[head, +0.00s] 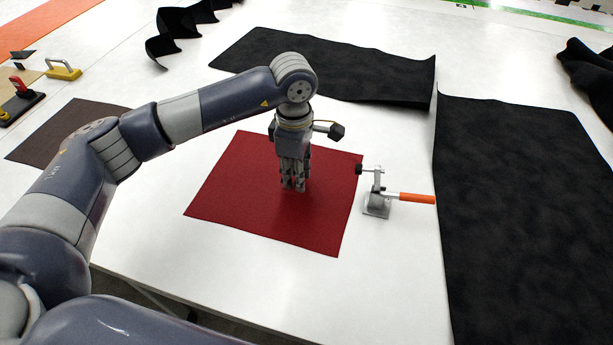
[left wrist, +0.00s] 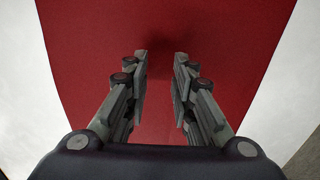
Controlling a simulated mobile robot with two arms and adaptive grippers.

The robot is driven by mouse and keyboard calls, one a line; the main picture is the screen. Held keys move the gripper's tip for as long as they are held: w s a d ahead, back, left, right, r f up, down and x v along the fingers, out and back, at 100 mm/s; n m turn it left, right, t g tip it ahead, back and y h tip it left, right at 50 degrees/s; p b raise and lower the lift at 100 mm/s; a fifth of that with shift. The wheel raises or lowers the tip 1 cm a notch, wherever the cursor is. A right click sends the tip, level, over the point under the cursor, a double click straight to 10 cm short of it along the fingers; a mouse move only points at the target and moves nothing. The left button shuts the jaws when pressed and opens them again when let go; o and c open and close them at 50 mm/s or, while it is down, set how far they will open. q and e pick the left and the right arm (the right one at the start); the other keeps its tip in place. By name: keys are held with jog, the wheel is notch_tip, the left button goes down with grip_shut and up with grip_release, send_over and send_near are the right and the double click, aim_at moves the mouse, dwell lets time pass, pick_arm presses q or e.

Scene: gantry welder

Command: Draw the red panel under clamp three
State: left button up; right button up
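The red panel (head: 245,205) lies flat on the white table in the middle of the head view. Its right edge is close to a toggle clamp (head: 376,200) with an orange handle, whose black-tipped arm points left at that edge. No number shows on the clamp. My left gripper (head: 292,187) points down over the panel's middle, and I cannot tell whether its tips touch the cloth. In the left wrist view its fingers (left wrist: 160,85) are apart with only the red panel (left wrist: 210,40) beneath and nothing between them. My right gripper is out of view.
Black fabric sheets lie behind the panel (head: 330,65) and to the right of the clamp (head: 520,200). A brown panel (head: 60,140) and a yellow-handled tool (head: 63,70) are at the left. The white table (head: 385,270) is clear in front of the clamp.

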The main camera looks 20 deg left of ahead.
pick_arm(q)
notch_tip(320, 180, up, 5)
jog(key=shift+r+p, duration=0.2)
jog(key=shift+p, duration=0.7)
